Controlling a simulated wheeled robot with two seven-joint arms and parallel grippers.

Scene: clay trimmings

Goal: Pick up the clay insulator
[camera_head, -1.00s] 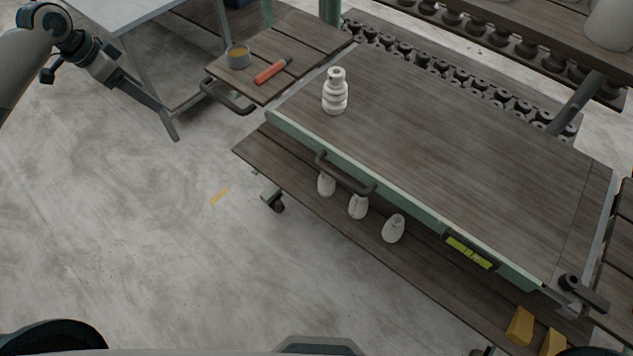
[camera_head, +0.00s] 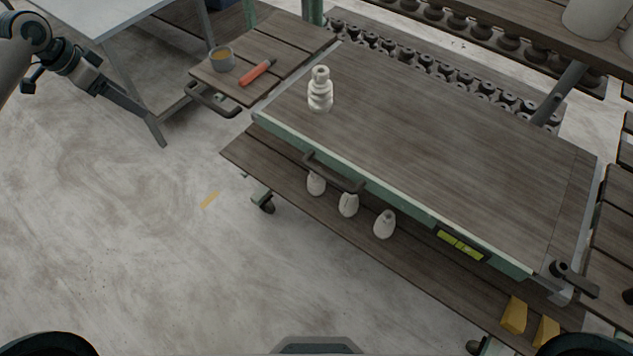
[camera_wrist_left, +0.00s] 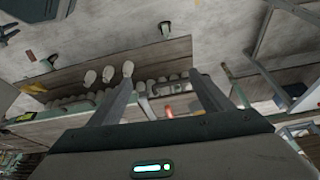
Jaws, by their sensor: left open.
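The clay insulator (camera_head: 320,92) is a pale, ribbed, bottle-shaped piece. It stands upright near the left end of the wooden cart top (camera_head: 430,140). My left gripper (camera_head: 138,108) is at the upper left of the head view, well to the left of the insulator, over the floor beside a grey table. In the left wrist view my left gripper (camera_wrist_left: 161,78) has its two fingers spread wide, with nothing held between them. I cannot make out the insulator in that view. My right gripper is not in view.
Several pale clay pieces (camera_head: 348,205) stand on the cart's lower shelf. A side board holds a small cup (camera_head: 221,59) and an orange-handled tool (camera_head: 257,72). A dark handle (camera_head: 333,172) juts from the cart's front. The floor (camera_head: 130,230) at left is open.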

